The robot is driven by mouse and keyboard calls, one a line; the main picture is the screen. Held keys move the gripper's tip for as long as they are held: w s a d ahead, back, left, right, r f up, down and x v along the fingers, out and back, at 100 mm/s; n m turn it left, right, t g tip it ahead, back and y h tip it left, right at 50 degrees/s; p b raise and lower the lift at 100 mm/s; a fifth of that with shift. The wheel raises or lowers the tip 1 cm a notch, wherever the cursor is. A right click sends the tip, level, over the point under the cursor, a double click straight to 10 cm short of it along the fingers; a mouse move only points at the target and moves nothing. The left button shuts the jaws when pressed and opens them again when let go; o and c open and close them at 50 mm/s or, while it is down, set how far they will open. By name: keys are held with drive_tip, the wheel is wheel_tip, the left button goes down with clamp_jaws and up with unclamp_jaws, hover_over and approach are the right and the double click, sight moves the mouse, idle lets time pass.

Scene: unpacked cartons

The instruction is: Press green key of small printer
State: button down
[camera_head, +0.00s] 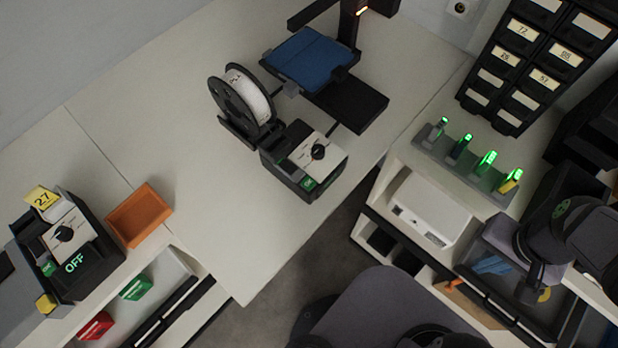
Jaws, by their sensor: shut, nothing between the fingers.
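A small dark device, which looks like the small printer (87,277), stands at the lower left. It has a white panel with a black knob, a yellow tag reading 27, and glowing green letters OFF. Its small green key (47,268) is at the left of its front, with a yellow key (45,303) below. My gripper (534,291) is at the far right, shut and empty, above a dark bin, far from this device. Its fingertips are small and dark.
A spool device (303,160) with a knob and small green display stands mid-table. A machine with a blue bed (311,58) is behind it. An orange tray (139,215) is beside the left device. Several green-lit sticks stand in a grey rack (436,149). The table's front is clear.

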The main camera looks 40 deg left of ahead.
drive_tip(key=s+a+n+p, duration=0.1)
drive_tip(key=s+a+n, duration=0.5)
drive_tip(key=a, duration=0.4)
drive_tip(key=s+a+r+n+t+h+p, duration=0.1)
drive_tip(key=s+a+n+p, duration=0.1)
drive_tip(key=s+a+n, duration=0.5)
drive_tip(key=s+a+r+n+t+p, duration=0.1)
drive_tip(key=s+a+n, duration=0.5)
drive_tip(key=a, duration=0.8)
drive_tip(key=shift+s+a+r+n+p, duration=0.2)
drive_tip(key=shift+s+a+n+p, duration=0.15)
drive_tip(key=shift+s, duration=0.35)
drive_tip(key=shift+t, duration=0.9)
drive_tip(key=a+r, duration=0.2)
drive_tip(key=a, duration=0.1)
drive_tip(key=shift+a+r, duration=0.15)
drive_tip(key=shift+a, duration=0.1)
drive_tip(key=w+r+m+t+h, duration=0.1)
drive_tip(key=w+r+m+t, duration=0.4)
drive_tip(key=w+r+m, duration=0.3)
wheel_tip(320, 180, up, 4)
drive_tip(key=m, duration=0.6)
drive_tip(key=shift+w+a+f+m+h, duration=0.15)
drive_tip(key=shift+w+a+m+h, duration=0.15)
drive_tip(key=shift+a+m+h, duration=0.1)
